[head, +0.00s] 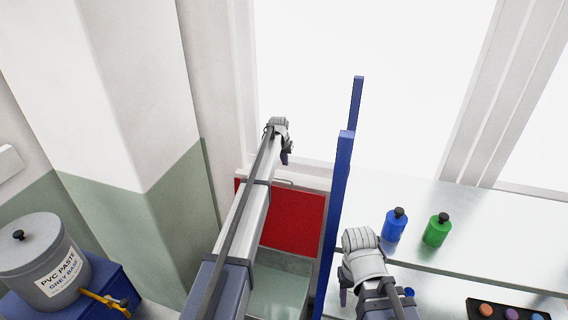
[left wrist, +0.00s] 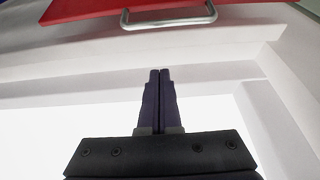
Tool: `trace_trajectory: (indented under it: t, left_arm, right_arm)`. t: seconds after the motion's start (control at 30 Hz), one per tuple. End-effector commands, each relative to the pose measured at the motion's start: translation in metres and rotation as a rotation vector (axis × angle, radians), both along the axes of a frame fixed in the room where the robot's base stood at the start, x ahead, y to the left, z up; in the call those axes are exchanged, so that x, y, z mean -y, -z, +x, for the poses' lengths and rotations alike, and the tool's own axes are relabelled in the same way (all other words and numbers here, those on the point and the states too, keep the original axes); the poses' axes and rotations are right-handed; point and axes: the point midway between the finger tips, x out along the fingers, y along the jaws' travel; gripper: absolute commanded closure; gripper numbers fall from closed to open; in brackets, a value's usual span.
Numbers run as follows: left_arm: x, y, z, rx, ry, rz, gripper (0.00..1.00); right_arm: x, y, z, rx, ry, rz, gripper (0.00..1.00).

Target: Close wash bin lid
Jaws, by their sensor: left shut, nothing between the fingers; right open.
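The red wash bin lid (head: 293,220) appears raised at the back of the bin, with its metal handle (head: 283,182) along the far upper edge. The pale grey-green bin (head: 278,293) shows below it, partly hidden by my left arm. My left gripper (head: 287,158) is shut and empty, beyond the lid's handle edge near the window. In the left wrist view the shut fingertips (left wrist: 160,72) point towards the lid (left wrist: 85,8) and its handle (left wrist: 168,22), with a gap between. My right gripper (head: 343,295) is open at the blue post and shelf.
Blue posts (head: 340,200) stand just right of the bin. A metal shelf (head: 480,235) holds a blue bottle (head: 395,228) and a green bottle (head: 436,232). A black tray (head: 500,310) is at lower right.

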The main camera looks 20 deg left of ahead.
Motion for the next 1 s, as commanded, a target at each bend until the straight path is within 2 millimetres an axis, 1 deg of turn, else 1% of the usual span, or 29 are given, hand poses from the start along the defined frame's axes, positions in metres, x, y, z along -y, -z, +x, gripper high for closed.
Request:
trace_trajectory:
  t: [0.03, 0.33, 0.37, 0.4, 0.43, 0.5, 0.57, 0.67, 1.0]
  left_arm:
    - [0.0, 0.015, 0.004, 0.0, 0.0, 0.0, 1.0]
    - [0.001, 0.056, 0.02, 0.0, 0.0, 0.0, 1.0]
    - [0.001, 0.054, 0.014, 0.0, 0.0, 0.0, 1.0]
    - [0.001, 0.049, 0.001, 0.0, 0.0, 0.0, 1.0]
    - [0.001, 0.049, -0.005, 0.0, 0.0, 0.0, 1.0]
    - [0.0, 0.049, -0.014, 0.0, 0.0, 0.0, 1.0]
    - [0.0, 0.049, -0.019, 0.0, 0.001, 0.0, 1.0]
    - [0.0, 0.049, -0.023, 0.0, 0.001, 0.0, 1.0]
    - [-0.001, 0.049, -0.023, 0.002, 0.0, 0.0, 1.0]
  right_arm:
    - [0.0, 0.015, 0.0, 0.0, -0.003, -0.001, 0.5]
    - [0.0, 0.056, 0.001, 0.002, -0.006, 0.0, 0.5]
    - [0.0, 0.054, 0.001, 0.002, -0.006, 0.0, 0.5]
    - [0.0, 0.049, 0.001, 0.002, -0.006, 0.0, 0.5]
    - [0.0, 0.049, 0.001, 0.002, -0.006, 0.0, 0.5]
    - [0.0, 0.049, 0.0, 0.002, -0.006, 0.0, 0.5]
    - [0.0, 0.049, 0.0, 0.002, -0.006, 0.0, 0.5]
    - [0.0, 0.049, 0.0, 0.002, -0.006, 0.0, 0.5]
    - [0.0, 0.049, 0.0, 0.002, -0.005, 0.0, 0.5]
